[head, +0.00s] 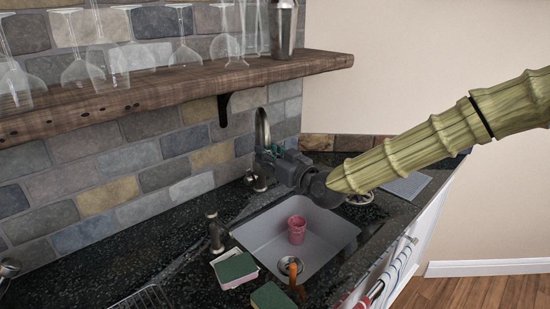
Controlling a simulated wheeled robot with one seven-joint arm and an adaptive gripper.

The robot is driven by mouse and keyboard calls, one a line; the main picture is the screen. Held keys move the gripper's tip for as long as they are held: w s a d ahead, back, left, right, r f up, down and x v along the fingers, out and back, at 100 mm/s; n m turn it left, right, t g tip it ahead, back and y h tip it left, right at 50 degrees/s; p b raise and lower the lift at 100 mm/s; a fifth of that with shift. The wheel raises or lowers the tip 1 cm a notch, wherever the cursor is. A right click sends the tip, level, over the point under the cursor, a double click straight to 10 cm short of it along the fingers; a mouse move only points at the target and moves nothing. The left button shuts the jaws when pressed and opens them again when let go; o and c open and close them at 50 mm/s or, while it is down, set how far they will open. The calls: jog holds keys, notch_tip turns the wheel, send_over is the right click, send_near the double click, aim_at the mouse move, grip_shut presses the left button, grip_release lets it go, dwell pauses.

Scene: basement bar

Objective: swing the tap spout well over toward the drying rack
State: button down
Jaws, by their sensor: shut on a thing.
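The silver tap (262,128) stands at the back of the counter, against the tiled wall. Its arched top shows above my gripper. My gripper (266,157) comes in from the right, shut on the tap spout. The gripper's body hides the lower spout and its outlet. The tap's handle and base (257,182) show just below the gripper. A wire rack (146,298), seemingly the drying rack, shows only in part at the bottom left edge, to the left of the sink.
The grey sink (333,236) holds a pink cup (297,232). A dark dispenser (214,232), a sponge tray (236,271), an orange-handled brush (293,272) and another sponge (272,297) are near its left and front edges. A wooden shelf (180,88) with glasses overhangs the counter.

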jog(key=shift+s+a, duration=0.2)
jog(key=shift+a, duration=0.55)
jog(key=c, duration=1.2)
grip_release()
jog(key=shift+a, duration=0.1)
jog(key=shift+o, duration=0.2)
jog(key=v, duration=1.2)
